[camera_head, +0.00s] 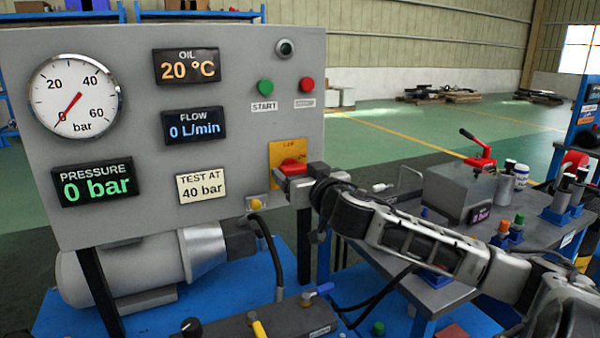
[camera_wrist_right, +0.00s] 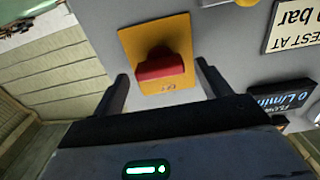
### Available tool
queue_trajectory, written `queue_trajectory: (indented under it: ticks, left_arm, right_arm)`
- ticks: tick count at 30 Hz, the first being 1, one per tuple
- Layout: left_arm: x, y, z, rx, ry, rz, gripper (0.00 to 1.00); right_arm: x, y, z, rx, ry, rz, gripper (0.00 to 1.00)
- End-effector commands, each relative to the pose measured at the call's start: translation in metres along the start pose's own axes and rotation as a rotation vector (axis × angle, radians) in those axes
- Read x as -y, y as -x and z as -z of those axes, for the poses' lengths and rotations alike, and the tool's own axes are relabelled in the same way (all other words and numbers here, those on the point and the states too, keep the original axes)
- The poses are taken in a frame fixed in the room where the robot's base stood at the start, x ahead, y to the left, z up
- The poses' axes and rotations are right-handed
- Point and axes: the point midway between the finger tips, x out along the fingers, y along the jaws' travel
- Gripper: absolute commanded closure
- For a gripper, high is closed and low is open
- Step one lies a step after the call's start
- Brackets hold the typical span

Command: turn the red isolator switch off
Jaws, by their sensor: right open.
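The isolator switch is a red handle (camera_head: 293,166) on a yellow plate (camera_head: 275,153), low on the right of the grey panel. In the right wrist view the red handle (camera_wrist_right: 160,70) lies about crosswise on the yellow plate (camera_wrist_right: 131,40). My right gripper (camera_head: 290,183) is at the switch in the head view, covering part of the plate. In the wrist view its two fingers are spread wide, one on each side of the handle, with nothing between them that they grip. I cannot tell how far the fingertips are from the panel. The plate's small lettering is unreadable. My left gripper is not in view.
The grey panel (camera_head: 135,125) carries a pressure gauge (camera_head: 75,97) near zero, several displays, a green start button (camera_head: 265,87) and a red button (camera_head: 306,85). A yellow-plated fitting (camera_head: 255,204) sits below left of the switch. A grey bench (camera_head: 400,207) with tools stands right.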

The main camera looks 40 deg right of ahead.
Motion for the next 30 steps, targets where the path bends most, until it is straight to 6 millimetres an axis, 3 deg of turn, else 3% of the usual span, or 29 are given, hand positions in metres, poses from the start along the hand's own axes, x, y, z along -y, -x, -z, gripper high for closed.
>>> queue_trajectory:
  ticks: [3, 8, 9, 20, 30]
  left_arm:
    - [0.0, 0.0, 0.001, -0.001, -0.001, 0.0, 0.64]
    - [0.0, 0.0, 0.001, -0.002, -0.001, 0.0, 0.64]
    - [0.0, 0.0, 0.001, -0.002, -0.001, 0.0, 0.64]
    - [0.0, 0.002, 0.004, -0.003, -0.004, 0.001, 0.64]
    - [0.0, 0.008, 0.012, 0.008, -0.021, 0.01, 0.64]
  right_arm:
    - [0.0, 0.0, 0.0, 0.0, 0.0, 0.0, 0.24]
    - [0.0, 0.0, 0.0, 0.0, 0.0, 0.0, 0.65]
    - [0.0, 0.0, 0.0, 0.0, 0.0, 0.0, 0.68]
    - [0.0, 0.0, 0.001, 0.001, 0.045, 0.0, 0.68]
    - [0.001, 0.0, 0.002, 0.003, 0.277, -0.001, 0.68]
